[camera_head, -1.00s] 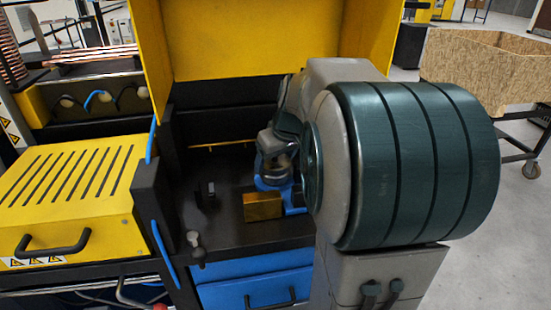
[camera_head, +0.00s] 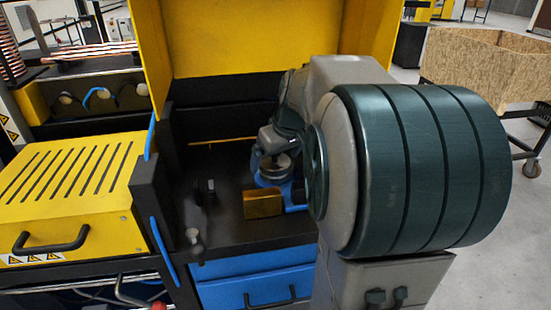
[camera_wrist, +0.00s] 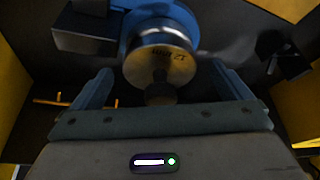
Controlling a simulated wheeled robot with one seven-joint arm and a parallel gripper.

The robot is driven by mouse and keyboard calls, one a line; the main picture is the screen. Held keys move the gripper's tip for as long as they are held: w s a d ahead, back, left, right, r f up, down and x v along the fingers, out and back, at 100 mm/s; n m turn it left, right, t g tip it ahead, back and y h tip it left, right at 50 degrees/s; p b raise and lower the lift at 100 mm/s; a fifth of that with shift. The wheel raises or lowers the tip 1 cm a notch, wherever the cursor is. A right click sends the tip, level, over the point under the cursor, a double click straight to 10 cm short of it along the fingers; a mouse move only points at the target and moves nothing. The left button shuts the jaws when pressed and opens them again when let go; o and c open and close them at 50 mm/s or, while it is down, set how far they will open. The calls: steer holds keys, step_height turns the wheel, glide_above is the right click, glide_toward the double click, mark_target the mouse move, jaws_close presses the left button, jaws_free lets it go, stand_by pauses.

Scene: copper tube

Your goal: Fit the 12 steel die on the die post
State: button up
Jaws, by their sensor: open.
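The steel die (camera_wrist: 163,68) is a round, shiny disc with upside-down markings that seem to include 12. In the wrist view it lies between and beyond the two blue fingers of my gripper (camera_wrist: 160,76), with a visible gap on each side. A dark, short round piece (camera_wrist: 160,93) shows at its near edge. Behind it is a blue round base (camera_wrist: 135,22). In the head view my gripper (camera_head: 272,148) is over the blue base (camera_head: 272,181), with a silvery round part (camera_head: 277,166) between them. I cannot tell how the die sits on its support; the die post is not clear.
A brass-coloured block (camera_head: 263,205) stands in front of the blue base on the dark worktop (camera_head: 235,238). A small dark upright part (camera_head: 208,187) stands to the left.

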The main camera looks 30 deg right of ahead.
steer(key=p+v, duration=0.1)
steer(key=v, duration=1.1)
steer(key=shift+s+r, duration=0.15)
steer(key=shift+r, duration=0.15)
steer(key=s+a+f+p, duration=0.4)
steer(key=s+a, duration=0.2)
steer(key=a, duration=0.1)
steer(key=s+a+f+m+g+p, duration=0.1)
steer(key=s+a+f+p, duration=0.3)
steer(key=s+a, duration=0.3)
steer(key=shift+a+f+g+h, duration=0.3)
steer(key=shift+f, duration=0.3)
